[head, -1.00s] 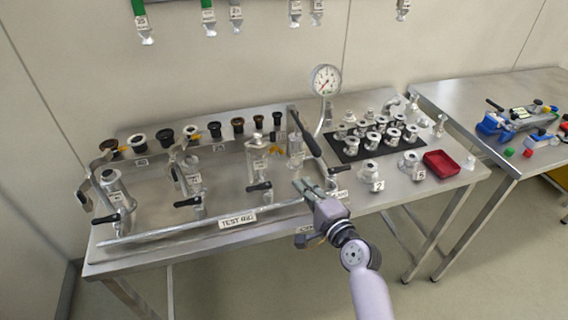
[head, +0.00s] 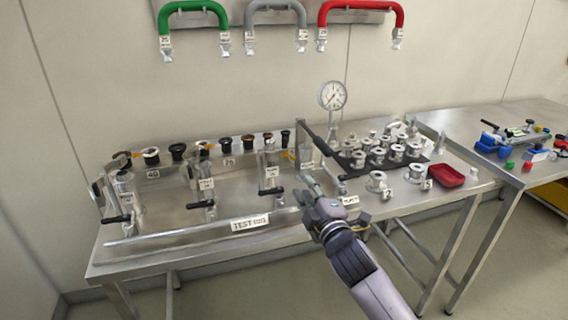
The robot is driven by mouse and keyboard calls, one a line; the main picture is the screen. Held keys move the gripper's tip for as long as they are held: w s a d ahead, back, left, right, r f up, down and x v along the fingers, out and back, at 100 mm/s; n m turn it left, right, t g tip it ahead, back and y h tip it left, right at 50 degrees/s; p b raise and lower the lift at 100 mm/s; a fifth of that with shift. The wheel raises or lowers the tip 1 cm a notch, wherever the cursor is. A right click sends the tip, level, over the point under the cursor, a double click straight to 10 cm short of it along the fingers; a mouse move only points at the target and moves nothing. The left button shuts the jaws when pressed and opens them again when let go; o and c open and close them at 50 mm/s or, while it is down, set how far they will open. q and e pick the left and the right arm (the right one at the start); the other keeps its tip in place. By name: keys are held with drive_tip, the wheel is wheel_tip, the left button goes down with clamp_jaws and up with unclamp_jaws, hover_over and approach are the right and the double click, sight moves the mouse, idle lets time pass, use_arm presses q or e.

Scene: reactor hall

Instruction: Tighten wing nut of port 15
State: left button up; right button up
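The test rig stands on the steel table, with its front label (head: 250,222) facing me. Several ports with silver fittings stand along it, among them a left one (head: 124,190), a middle one (head: 270,172) and a right one (head: 305,156). Their small tags are too blurred to tell which is port 15, and I cannot make out a wing nut. My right gripper (head: 307,183) is at the right end of the rig, in front of the right port. Its fingers look close together, but whether they are shut or touch anything is unclear. My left gripper is out of view.
A pressure gauge (head: 332,96) stands behind the rig. Silver fittings on a black mat (head: 345,160) and a red tray (head: 446,176) are to the right. Black-handled levers (head: 203,205) line the rig's front. Green (head: 194,8), grey and red hoses hang on the wall.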

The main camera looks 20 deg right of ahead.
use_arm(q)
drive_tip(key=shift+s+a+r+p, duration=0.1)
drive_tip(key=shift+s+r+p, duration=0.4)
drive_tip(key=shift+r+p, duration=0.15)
use_arm(e)
drive_tip(key=w, duration=1.5)
drive_tip(key=shift+a, duration=0.3)
drive_tip(key=shift+c, duration=0.2)
clamp_jaws()
